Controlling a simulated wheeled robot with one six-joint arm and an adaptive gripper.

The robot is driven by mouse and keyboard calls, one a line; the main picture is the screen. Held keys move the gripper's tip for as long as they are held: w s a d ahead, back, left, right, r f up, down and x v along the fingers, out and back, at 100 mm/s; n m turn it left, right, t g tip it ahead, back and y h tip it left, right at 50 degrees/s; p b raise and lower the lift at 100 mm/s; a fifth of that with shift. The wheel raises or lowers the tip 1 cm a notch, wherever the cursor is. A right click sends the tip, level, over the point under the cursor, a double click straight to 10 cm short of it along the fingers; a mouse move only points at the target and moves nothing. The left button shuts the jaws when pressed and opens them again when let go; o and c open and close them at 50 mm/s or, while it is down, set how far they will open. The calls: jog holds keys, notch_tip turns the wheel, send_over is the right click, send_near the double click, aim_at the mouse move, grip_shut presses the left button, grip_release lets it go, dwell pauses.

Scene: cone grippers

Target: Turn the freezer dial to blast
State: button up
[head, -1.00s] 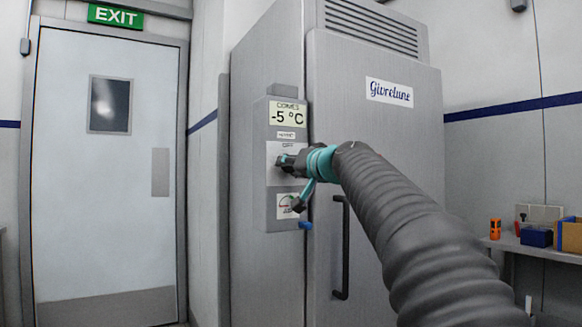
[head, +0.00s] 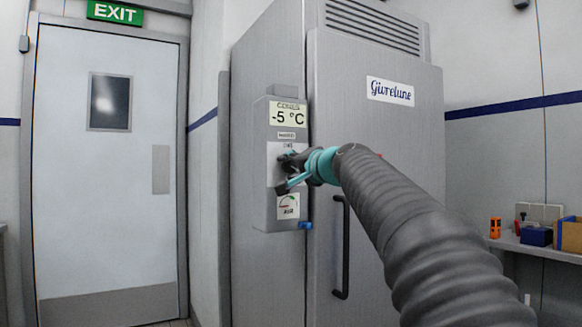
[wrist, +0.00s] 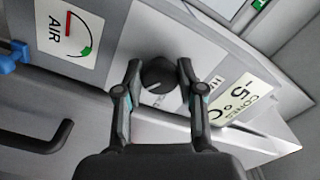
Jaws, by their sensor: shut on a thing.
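The freezer dial (wrist: 158,75) is a dark round knob on a pale plate of the control box (head: 264,190). In the wrist view it sits between the two fingertips of my gripper (wrist: 158,68), which is shut on it. In the head view my gripper (head: 288,172) reaches the plate from the right and mostly hides the dial. The dial's pointer and position labels cannot be read. The display (head: 287,115) above reads -5 °C under the word CONES. It also shows in the wrist view (wrist: 238,100), turned sideways.
An AIR gauge (head: 288,205) with a red and green arc is below the dial. A blue piece (head: 305,225) juts out at the box's lower edge. The black door handle (head: 341,248) stands right of the box. A shelf with bins (head: 570,235) is at far right.

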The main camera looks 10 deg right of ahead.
dwell(0.3)
jog(key=o, duration=1.1)
jog(key=shift+o, duration=0.2)
jog(key=v, duration=1.2)
